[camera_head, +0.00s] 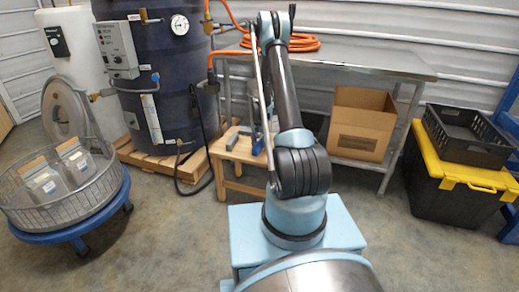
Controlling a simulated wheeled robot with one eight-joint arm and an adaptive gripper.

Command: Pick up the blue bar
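A small blue piece (257,144), which may be the blue bar, shows at the right end of the low wooden stool (232,152), just left of my arm. It is small and partly mixed with grey and white items, so its exact shape cannot be told. My arm rises from the light-blue base in the middle and bends at the top, near the front edge of the metal table. I cannot make out my gripper's fingers; the gripper appears hidden behind the arm.
A metal table (365,65) stands behind, with an orange hose (300,43) and an open cardboard box (362,122) below. A dark tank (155,90) stands left, a basket on a blue wheeled stand (80,226) farther left. A black-and-yellow bin (455,190) is right.

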